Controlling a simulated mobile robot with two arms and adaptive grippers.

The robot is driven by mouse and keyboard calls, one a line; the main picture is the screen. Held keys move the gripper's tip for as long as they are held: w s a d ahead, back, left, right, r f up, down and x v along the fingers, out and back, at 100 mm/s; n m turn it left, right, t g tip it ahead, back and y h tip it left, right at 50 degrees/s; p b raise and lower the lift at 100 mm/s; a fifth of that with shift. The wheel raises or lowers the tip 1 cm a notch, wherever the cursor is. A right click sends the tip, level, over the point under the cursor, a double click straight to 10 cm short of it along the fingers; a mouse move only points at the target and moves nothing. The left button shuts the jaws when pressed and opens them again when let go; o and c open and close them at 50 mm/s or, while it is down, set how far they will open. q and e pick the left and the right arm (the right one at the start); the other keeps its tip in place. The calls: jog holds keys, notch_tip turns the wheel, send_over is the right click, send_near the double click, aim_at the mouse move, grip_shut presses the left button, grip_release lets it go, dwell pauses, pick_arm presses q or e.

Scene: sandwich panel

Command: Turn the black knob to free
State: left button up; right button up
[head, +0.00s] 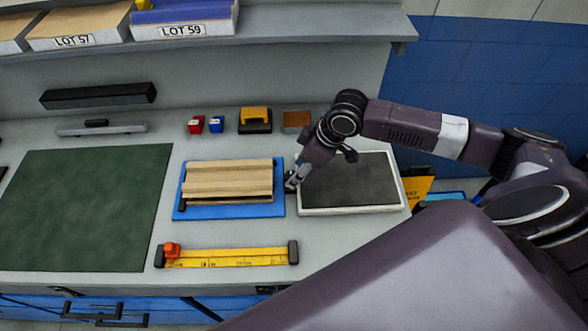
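A wooden slatted panel (230,172) lies on a blue base board (228,212) in the middle of the bench. A small dark part (182,207) shows at the board's lower left corner. My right gripper (291,186) points down at the right edge of the blue board, between it and the framed dark tray. Dark detail shows around its fingertips, but I cannot make out the black knob there for certain; the fingers may hide it. Whether the fingers are open or shut is too small to tell. My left gripper is not in view.
The dark tray (392,208) with a white frame lies right of the board. A yellow ruler bar (225,260) with a red slider lies in front. A green mat (80,210) is at left. Small red, blue and yellow items stand behind, below a shelf (300,27).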

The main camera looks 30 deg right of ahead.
jog(key=shift+w+x, duration=0.25)
jog(key=shift+x, duration=0.85)
jog(key=shift+f, duration=0.15)
jog(key=c, duration=1.1)
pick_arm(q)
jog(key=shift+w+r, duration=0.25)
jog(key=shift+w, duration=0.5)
pick_arm(e)
jog(key=shift+w, duration=0.1)
jog(key=shift+c, duration=0.2)
